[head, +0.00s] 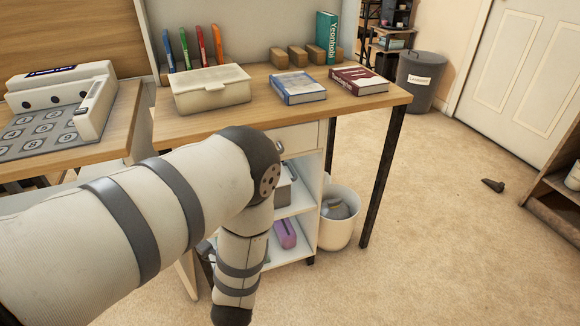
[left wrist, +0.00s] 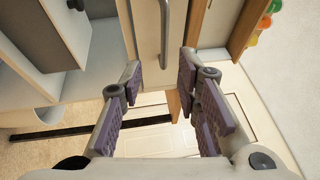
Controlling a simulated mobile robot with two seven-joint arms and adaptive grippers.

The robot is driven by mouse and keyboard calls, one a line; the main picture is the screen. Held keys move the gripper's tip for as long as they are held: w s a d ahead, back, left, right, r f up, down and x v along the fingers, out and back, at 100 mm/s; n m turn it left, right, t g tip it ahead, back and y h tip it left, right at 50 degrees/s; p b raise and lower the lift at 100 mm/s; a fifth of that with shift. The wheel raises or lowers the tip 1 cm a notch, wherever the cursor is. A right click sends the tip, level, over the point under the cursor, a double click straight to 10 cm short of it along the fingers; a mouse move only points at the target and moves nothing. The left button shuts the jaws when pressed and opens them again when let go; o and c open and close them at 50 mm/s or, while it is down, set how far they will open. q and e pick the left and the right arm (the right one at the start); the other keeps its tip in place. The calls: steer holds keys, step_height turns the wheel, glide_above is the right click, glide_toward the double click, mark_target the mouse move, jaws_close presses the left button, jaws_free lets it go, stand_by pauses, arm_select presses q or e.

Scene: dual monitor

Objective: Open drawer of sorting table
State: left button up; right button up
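The wooden sorting table (head: 355,100) stands in the middle of the head view. Its white drawer front (head: 300,138) shows under the tabletop, partly hidden by my left arm. In the left wrist view, a pale drawer front (left wrist: 146,45) with a long metal bar handle (left wrist: 166,38) lies ahead of my left gripper (left wrist: 160,68). The gripper's fingers are spread apart with nothing between them, and the handle is beyond the fingertips, slightly right of the middle. My left gripper is outside the head view. My right gripper is in neither view.
A beige box (head: 212,90), a blue book (head: 298,88) and a red book (head: 358,80) lie on the tabletop. Open shelves (head: 298,205) sit below the drawer. A white bin (head: 338,225) stands beside them. The carpet (head: 440,240) at right is mostly clear.

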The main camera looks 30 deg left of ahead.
arm_select(q)
steer(key=x, duration=0.4)
steer(key=b+x, duration=0.1)
steer(key=x, duration=0.3)
steer(key=r+b+x, duration=0.1)
steer(key=x, duration=0.3)
steer(key=shift+w, duration=0.1)
steer(key=shift+c, duration=0.6)
jaws_close()
